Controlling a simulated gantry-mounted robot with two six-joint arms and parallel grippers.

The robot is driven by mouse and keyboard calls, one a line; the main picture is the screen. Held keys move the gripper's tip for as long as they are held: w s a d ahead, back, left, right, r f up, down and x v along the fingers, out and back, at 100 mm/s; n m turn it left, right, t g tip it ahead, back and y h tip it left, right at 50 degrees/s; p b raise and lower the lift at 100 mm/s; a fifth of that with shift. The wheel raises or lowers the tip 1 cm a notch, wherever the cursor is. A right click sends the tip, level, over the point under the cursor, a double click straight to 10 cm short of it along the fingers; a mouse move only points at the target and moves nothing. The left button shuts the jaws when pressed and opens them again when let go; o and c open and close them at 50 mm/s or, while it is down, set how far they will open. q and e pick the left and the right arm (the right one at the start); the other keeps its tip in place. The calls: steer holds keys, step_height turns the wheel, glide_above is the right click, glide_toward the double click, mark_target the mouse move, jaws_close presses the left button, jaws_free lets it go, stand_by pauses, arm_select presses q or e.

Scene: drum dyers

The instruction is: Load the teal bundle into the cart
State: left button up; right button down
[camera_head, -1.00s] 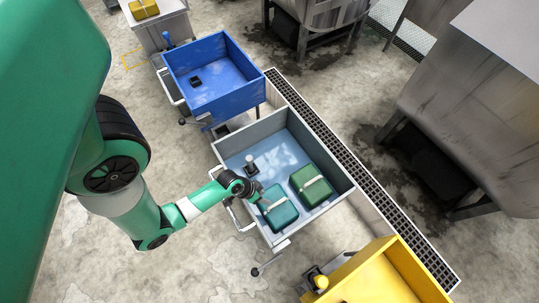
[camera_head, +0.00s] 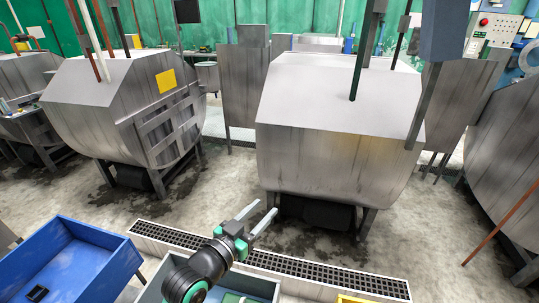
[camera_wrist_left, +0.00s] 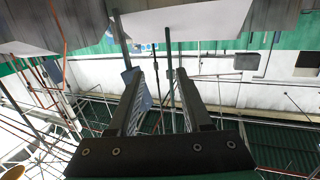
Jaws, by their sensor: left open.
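The grey-blue cart (camera_head: 252,283) shows only in part at the bottom edge of the head view. A small bit of a green bundle (camera_head: 234,298) shows inside it, cut off by the frame. I cannot make out the teal bundle now; the rest of the cart's inside is out of frame or behind my arm. My left gripper (camera_head: 262,214) is raised above the cart, its fingers apart and pointing up and away toward the drums. In the left wrist view the left gripper (camera_wrist_left: 158,78) is open with nothing between its fingers. My right gripper is not in view.
A blue cart (camera_head: 72,262) stands at the lower left with a small dark object (camera_head: 37,293) in it. A floor grate (camera_head: 300,270) runs behind the carts. Large steel drums (camera_head: 335,130) stand beyond it. A yellow edge (camera_head: 355,299) shows at the bottom right.

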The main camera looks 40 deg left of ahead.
arm_select(q)
steer(key=s+d+r+m+t+h, duration=0.1)
steer(key=d+r+t, duration=0.25)
steer(key=r, duration=0.65)
steer(key=d+r+m+t+h, duration=0.15)
steer(key=d+r, duration=0.25)
steer(key=r, duration=0.7)
steer(key=s+d+r+t+h, duration=0.1)
steer(key=s+d+r+t, duration=0.2)
steer(key=s+r, duration=0.35)
steer(key=s+d+r+t+h, duration=0.1)
steer(key=s+d+r+t, duration=0.25)
steer(key=r, duration=0.65)
step_height(320, 180, up, 13)
steer(key=p, duration=1.3)
steer(key=shift+a+r+g, duration=0.2)
steer(key=shift+a+g, duration=0.1)
steer(key=shift+g, duration=0.15)
